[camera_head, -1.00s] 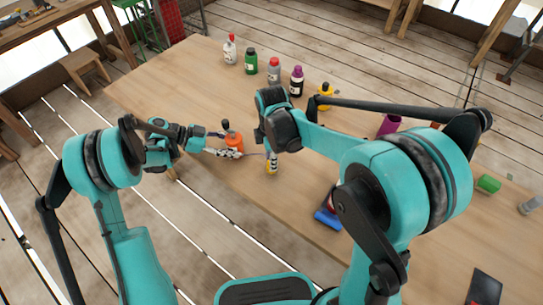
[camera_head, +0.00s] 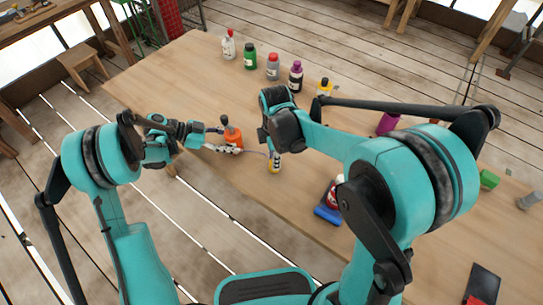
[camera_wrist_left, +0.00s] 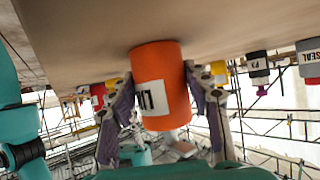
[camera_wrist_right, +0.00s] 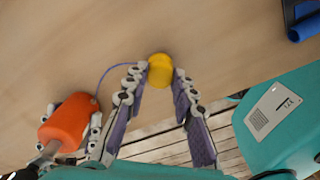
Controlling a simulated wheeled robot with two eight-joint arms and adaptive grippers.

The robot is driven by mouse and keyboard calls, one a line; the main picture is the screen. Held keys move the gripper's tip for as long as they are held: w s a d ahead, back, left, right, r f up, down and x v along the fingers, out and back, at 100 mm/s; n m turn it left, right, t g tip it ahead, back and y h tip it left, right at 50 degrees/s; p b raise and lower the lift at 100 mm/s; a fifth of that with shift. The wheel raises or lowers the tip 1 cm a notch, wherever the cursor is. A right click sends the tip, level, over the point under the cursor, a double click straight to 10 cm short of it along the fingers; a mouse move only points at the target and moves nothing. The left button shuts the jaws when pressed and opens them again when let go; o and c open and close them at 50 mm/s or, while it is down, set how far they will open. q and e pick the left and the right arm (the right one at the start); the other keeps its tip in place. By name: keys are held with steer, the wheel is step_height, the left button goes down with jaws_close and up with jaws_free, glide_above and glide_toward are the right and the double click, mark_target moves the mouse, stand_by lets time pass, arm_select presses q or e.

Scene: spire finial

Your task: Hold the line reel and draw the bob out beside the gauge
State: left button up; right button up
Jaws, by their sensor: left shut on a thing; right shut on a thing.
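The orange line reel (camera_head: 232,136), with a white label and a dark knob or handle, stands on the table. My left gripper (camera_head: 230,148) is shut around it; in the left wrist view the fingers press both sides of the reel (camera_wrist_left: 160,85). My right gripper (camera_head: 272,157) is shut on the small yellow bob (camera_wrist_right: 160,70), close over the tabletop, to the right of the reel. A thin blue-purple line (camera_wrist_right: 112,72) curves between reel and bob. I cannot pick out the gauge for sure; a blue piece (camera_head: 325,215) with a red and white item lies further right.
Several bottles (camera_head: 250,57) stand along the far side of the wooden table (camera_head: 185,85). A purple item (camera_head: 386,124), a green block (camera_head: 488,179) and a grey cylinder (camera_head: 529,200) are to the right. The table between reel and bottles is clear.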

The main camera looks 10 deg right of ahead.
steer(key=shift+s+d, duration=2.1)
steer(key=shift+s, duration=0.2)
steer(key=shift+s+d, duration=2.1)
steer(key=shift+s, duration=0.15)
steer(key=shift+w+a, duration=0.1)
steer(key=shift+w+a+f, duration=0.2)
steer(key=shift+w+a, duration=0.15)
steer(key=shift+f, duration=0.35)
steer(key=o, duration=1)
